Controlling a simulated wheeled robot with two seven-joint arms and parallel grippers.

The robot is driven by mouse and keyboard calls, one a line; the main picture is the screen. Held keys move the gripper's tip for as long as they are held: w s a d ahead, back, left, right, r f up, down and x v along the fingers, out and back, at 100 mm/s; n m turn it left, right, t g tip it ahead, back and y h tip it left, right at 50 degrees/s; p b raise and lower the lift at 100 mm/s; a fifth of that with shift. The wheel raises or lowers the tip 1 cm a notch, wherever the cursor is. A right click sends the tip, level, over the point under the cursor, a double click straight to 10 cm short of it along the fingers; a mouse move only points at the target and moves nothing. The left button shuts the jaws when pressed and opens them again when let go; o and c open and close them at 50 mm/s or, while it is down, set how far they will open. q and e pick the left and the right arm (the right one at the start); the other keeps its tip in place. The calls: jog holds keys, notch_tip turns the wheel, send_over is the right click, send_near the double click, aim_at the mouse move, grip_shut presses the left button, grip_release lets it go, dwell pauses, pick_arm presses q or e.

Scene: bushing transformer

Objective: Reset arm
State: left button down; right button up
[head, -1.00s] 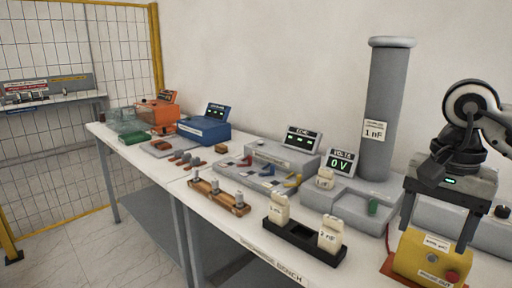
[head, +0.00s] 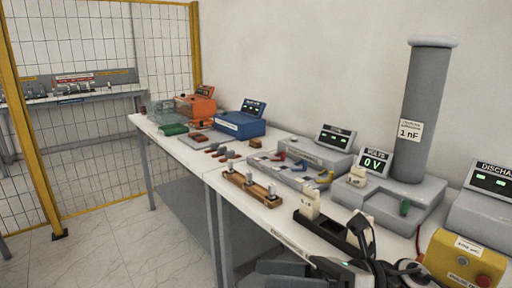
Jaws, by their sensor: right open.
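My right gripper (head: 256,273) is low at the bottom edge of the head view, in front of the bench's front edge. Its grey fingers point left and stand apart, with nothing seen between them. Its dark wrist and cables rise to the right and cover part of the black holder (head: 312,228). A cream block (head: 310,204) stands upright at the holder's left end; the block at its right end is mostly hidden. My left gripper is out of view.
The bench (head: 236,207) holds a wooden strip with metal posts (head: 251,189), a VOLTS meter (head: 375,162), a tall grey column (head: 424,110), a yellow box (head: 458,258) and a blue instrument (head: 236,124). A mesh fence (head: 100,130) stands left. Floor left of the bench is clear.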

jog(key=w+d+f+m+t+h, duration=0.2)
jog(key=d+f+m+t+h, duration=0.4)
jog(key=m, duration=1.1)
jog(key=w+d+f+m+t+h, duration=0.1)
jog(key=w+f+m+t+h, duration=0.35)
jog(key=f+m+t, duration=0.9)
jog(key=s+d+f+m+g+h, duration=0.2)
jog(key=s+f+m+g+h, duration=0.1)
jog(key=s+f+m, duration=0.4)
jog(key=s+d+f+m+g+h, duration=0.2)
jog(key=s+f+m+g+h, duration=0.2)
jog(key=s+f+m+g, duration=0.2)
jog(key=shift+s+d+f+m, duration=0.35)
jog(key=shift+s+m, duration=0.3)
jog(key=shift+s, duration=0.1)
